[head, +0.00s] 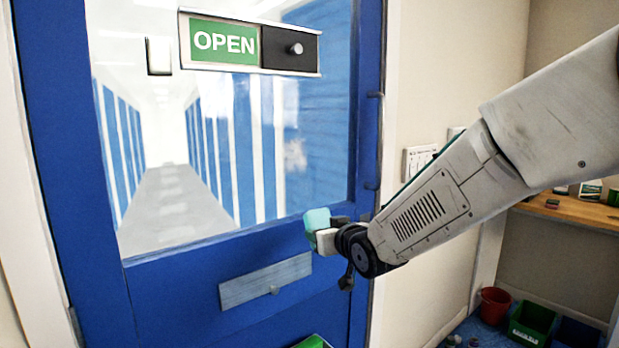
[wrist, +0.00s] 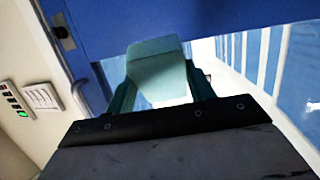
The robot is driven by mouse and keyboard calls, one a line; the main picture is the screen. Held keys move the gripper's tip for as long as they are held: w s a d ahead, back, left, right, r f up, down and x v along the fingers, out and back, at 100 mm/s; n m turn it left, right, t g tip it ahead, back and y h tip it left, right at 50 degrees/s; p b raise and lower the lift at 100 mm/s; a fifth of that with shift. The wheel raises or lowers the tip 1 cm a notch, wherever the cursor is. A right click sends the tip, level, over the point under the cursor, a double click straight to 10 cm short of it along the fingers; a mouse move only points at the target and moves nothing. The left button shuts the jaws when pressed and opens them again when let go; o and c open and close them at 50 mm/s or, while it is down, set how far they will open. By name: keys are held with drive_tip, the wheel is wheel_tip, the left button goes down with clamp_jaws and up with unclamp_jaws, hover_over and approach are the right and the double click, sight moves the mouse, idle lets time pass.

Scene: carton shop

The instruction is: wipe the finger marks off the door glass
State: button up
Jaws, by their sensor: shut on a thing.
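The blue door (head: 60,130) stands in front of me with a large glass pane (head: 165,130) in its upper part. Pale smudges (head: 296,155) show on the right part of the glass. My gripper (head: 322,236) is shut on a mint-green wiping pad (head: 317,218), near the lower right corner of the glass. In the wrist view the pad (wrist: 157,68) sits between the two teal fingers, with blue door frame beyond it and glass to the right. I cannot tell whether the pad touches the door.
An OPEN sign with a black slider (head: 290,48) hangs across the top of the glass. A dark pull handle (head: 376,140) runs down the door's right edge. A metal letter plate (head: 265,280) is below the glass. A red bucket (head: 494,305) and a green bin (head: 531,322) stand on the floor at right.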

drive_tip(key=s+a+r+n+t+y, duration=0.3)
drive_tip(key=s+r+y, duration=0.4)
drive_tip(key=s+r, duration=0.4)
drive_tip(key=shift+a+r+t, duration=0.3)
drive_tip(key=shift+r+t, duration=0.4)
drive_tip(key=shift+r, duration=0.05)
